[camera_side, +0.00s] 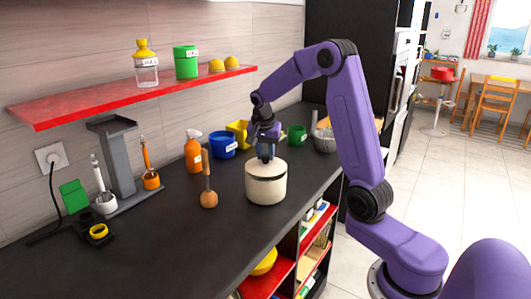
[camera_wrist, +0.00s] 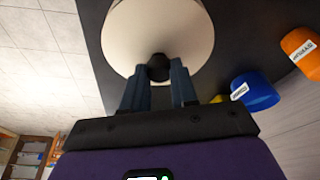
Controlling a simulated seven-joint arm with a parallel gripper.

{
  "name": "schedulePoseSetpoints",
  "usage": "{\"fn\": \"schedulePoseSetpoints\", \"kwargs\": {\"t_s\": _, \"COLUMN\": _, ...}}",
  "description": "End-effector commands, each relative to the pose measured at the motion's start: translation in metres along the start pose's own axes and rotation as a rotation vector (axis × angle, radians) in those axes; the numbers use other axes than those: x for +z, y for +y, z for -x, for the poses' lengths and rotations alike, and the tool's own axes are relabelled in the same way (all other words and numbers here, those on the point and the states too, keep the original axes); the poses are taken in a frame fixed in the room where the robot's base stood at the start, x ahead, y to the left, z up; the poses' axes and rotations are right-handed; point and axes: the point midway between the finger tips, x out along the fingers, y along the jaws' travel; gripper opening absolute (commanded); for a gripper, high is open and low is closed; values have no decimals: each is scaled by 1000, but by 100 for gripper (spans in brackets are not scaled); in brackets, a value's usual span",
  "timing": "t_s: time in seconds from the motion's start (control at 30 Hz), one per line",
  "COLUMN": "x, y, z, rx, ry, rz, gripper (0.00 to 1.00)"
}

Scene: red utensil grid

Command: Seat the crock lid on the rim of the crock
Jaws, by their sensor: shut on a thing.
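The cream crock (camera_side: 266,188) stands upright on the dark counter. The pale crock lid (camera_side: 267,168) is at the top of the crock, and it fills the upper part of the wrist view (camera_wrist: 150,30). My gripper (camera_side: 266,155) is directly above the lid, pointing down. In the wrist view my gripper (camera_wrist: 159,75) is shut on the lid's dark knob (camera_wrist: 158,66). From the side the lid appears level and at the rim; I cannot tell whether a small gap remains. The lid hides the crock's opening.
An orange bottle (camera_side: 193,151), a blue container (camera_side: 223,145) and a green cup (camera_side: 296,134) stand behind. A red shelf (camera_side: 130,94) overhangs the back left. The counter's front edge is close to the crock.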

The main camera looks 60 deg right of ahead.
Motion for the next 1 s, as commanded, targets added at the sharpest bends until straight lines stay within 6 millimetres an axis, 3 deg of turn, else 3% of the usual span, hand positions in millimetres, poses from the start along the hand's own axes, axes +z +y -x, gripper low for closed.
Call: {"fn": "schedulePoseSetpoints", "kwargs": {"t_s": 1.0, "x": 3, "y": 0, "z": -13, "rx": 0, "ry": 1, "rz": 0, "gripper": 0}}
